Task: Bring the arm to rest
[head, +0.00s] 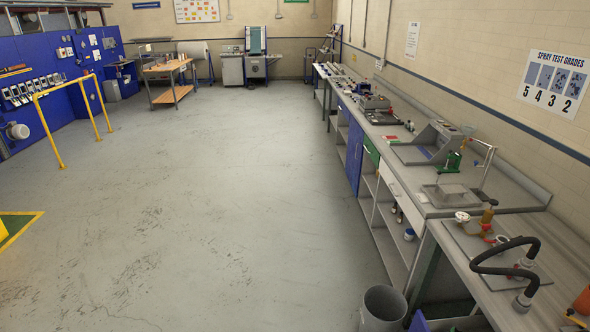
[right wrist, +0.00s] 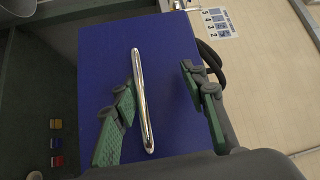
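My right gripper (right wrist: 162,88) shows in the right wrist view with its two green-padded fingers spread apart. A shiny metal bar handle (right wrist: 142,105) lies in the picture between the fingers, closer to the left one. It runs along a flat blue panel (right wrist: 100,70). The fingers are not closed on the handle; whether the left finger touches it I cannot tell. Neither of my arms shows in the head view, and my left gripper is in no view.
A long workbench (head: 400,170) with instruments runs along the right wall. A grey bin (head: 383,308) stands by its near end. A black hose (head: 508,250) arches over the near bench. A yellow rail (head: 70,100) stands at left. The middle floor (head: 220,200) is clear.

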